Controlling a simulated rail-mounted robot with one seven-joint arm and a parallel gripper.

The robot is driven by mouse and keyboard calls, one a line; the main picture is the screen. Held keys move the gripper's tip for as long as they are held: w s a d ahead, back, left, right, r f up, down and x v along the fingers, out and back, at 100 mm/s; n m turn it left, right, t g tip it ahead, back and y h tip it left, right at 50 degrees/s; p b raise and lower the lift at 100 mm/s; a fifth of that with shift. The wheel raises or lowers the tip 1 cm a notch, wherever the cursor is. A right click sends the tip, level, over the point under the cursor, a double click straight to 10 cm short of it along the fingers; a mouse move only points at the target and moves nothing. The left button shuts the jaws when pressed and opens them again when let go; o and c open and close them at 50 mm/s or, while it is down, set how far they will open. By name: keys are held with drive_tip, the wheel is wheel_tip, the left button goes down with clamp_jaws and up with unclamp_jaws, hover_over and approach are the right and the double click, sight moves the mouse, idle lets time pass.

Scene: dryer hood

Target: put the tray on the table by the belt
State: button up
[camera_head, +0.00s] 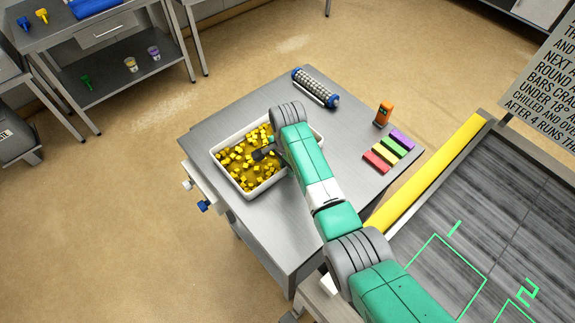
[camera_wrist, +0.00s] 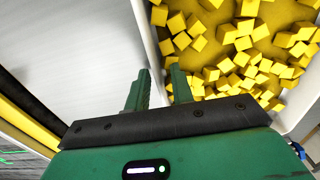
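The white tray (camera_head: 228,177) full of yellow cubes rests on a grey metal table (camera_head: 240,105) beside the belt. Its contents and wall fill the right of the wrist view (camera_wrist: 150,40). My gripper (camera_wrist: 158,82) is at one tray wall, with a green finger on each side of it. The fingers are a little apart, and I cannot tell whether they press on the wall. In the head view my arm hides part of the tray and most of the gripper.
A roller with blue ends (camera_head: 316,87), an orange device (camera_head: 383,113) and several coloured bars (camera_head: 388,151) stand on the same table. The belt (camera_head: 480,220) with its yellow rail (camera_head: 430,170) lies to the right. Another table (camera_head: 120,30) stands at the back left.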

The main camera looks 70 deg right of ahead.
wheel_tip(320, 180, up, 12)
drive_tip(key=p, duration=0.1)
drive_tip(key=shift+r, duration=0.15)
idle(0.4)
drive_tip(key=w+a+r+n+t+h, duration=0.3)
drive_tip(key=w+a+r+n+t, duration=0.2)
drive_tip(key=w+a+r, duration=0.35)
drive_tip(key=w+a+r+n+t+h, duration=0.2)
drive_tip(key=w+a+r+n+t, duration=0.3)
drive_tip(key=w+r, duration=0.55)
drive_tip(key=w+a+r+n+t, duration=0.3)
drive_tip(key=a+r+n+t, duration=0.2)
drive_tip(key=a+r, duration=0.85)
drive_tip(key=s+a+r+n+t+y, duration=0.2)
drive_tip(key=s+a+r+n+t, duration=0.2)
drive_tip(key=s+a+r, duration=0.3)
drive_tip(key=s+a+r+n+t+y, duration=0.3)
drive_tip(key=s+a+r+n+t, duration=0.2)
drive_tip(key=a, duration=0.8)
drive_tip(key=s+r+t, duration=0.1)
drive_tip(key=s+r, duration=0.2)
drive_tip(key=r, duration=0.2)
drive_tip(key=shift+s+a+r, duration=0.15)
drive_tip(key=shift+a+r, duration=0.2)
drive_tip(key=shift+r, duration=0.05)
